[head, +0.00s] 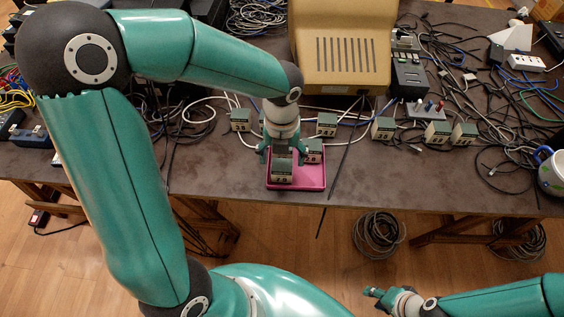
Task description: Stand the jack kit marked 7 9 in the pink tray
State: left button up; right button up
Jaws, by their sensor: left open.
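The pink tray (312,182) lies at the front edge of the table. The jack kit marked 7 9 (282,177) stands upright in the tray, towards its front left. My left gripper (283,152) is open just above and behind this kit, with its fingers spread to either side. Another kit, whose label looks like 2 8 (313,154), stands at the tray's back right, close to the gripper's right finger. My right gripper (375,293) is low at the bottom, away from the table; its jaws are too small to judge.
Similar kits stand behind the tray: one at the left (240,120), one marked 2 7 (326,125), and several to the right (383,128). A beige device (342,50) stands at the back. Loose cables cover the right side. A mug (551,172) stands at the right edge.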

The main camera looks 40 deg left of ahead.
aim_at(282, 167)
pick_arm(q)
notch_tip(282, 167, up, 7)
jog(key=shift+p, duration=0.3)
jog(key=shift+s, duration=0.1)
dwell(0.4)
